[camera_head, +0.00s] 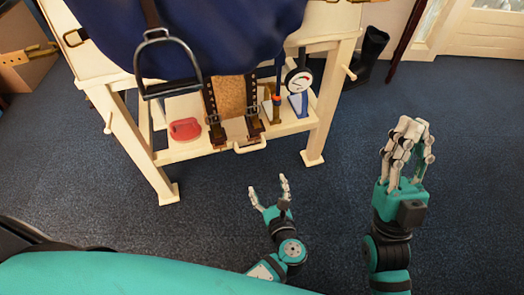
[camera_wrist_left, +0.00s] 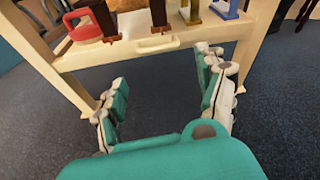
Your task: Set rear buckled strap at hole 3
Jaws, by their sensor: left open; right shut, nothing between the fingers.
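Two dark straps with rows of holes hang below the blue cloth, in front of a tan panel (camera_head: 230,97). The left strap (camera_head: 212,110) and the right strap (camera_head: 251,102) each end at a buckle low by the shelf. I cannot tell which is the rear one, nor which hole is in use. Their lower ends show in the left wrist view, the left (camera_wrist_left: 104,20) and the right (camera_wrist_left: 158,14). My left gripper (camera_head: 269,190) is open and empty, in front of and below the straps. My right gripper (camera_head: 407,137) is shut and empty, well to the right.
A wooden stand (camera_head: 180,157) carries the blue-covered load. A metal stirrup (camera_head: 168,66) hangs at left. The shelf holds a red object (camera_head: 185,128) and a dial gauge (camera_head: 298,80). A pale handle (camera_head: 250,147) juts from its front. Carpet is clear in front.

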